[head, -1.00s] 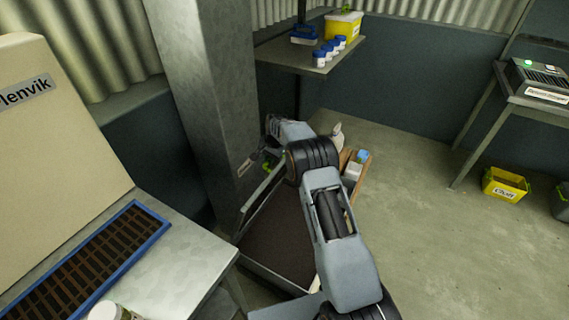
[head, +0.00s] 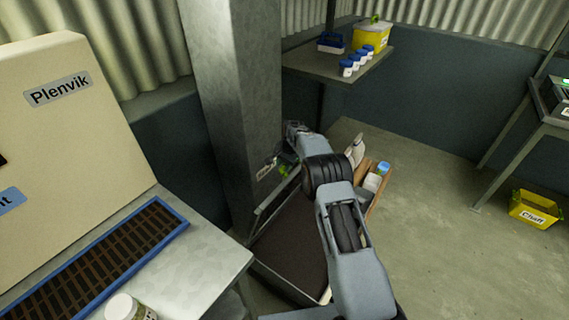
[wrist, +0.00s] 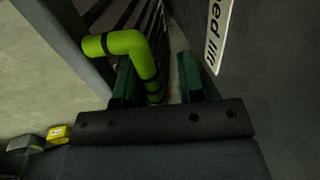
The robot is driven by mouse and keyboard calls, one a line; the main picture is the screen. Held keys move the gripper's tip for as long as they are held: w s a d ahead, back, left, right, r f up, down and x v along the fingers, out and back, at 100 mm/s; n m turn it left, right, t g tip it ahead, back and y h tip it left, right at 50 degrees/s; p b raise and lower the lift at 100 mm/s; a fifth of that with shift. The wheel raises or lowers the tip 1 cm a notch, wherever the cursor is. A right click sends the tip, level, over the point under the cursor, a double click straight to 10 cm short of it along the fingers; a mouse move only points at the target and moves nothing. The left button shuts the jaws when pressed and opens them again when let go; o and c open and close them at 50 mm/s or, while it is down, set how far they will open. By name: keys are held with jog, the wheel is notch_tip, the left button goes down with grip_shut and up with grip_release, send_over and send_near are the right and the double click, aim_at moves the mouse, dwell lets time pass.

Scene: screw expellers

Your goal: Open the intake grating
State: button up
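The intake bin (head: 290,285) stands on the floor beside the grey column, its dark brown inside uncovered in the head view. A thin grating frame (head: 268,204) rises along its column side, seen nearly edge-on. Dark grating slats (wrist: 130,14) show at the top of the wrist view. A bent lime-green handle (wrist: 150,66) stands out from them; a bit of it shows in the head view (head: 283,171). My gripper (wrist: 158,78) is open, with the handle between its dark green fingers, closer to the left one, and a gap on the right.
The grey column (head: 238,90) is close to my gripper. A wooden crate with bottles (head: 372,184) stands behind my arm. The Plenvik machine (head: 70,150) and its blue-framed rack (head: 110,262) are at left. Floor at right is clear up to the yellow Chaff bin (head: 533,213).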

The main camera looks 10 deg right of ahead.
jog(key=shift+o, duration=0.3)
jog(key=shift+d+r, duration=0.1)
jog(key=shift+r, duration=0.1)
jog(key=shift+r, duration=0.3)
notch_tip(320, 180, up, 13)
jog(key=s+d+p, duration=0.1)
jog(key=d, duration=0.1)
jog(key=shift+s, duration=0.35)
jog(key=shift+f, duration=0.1)
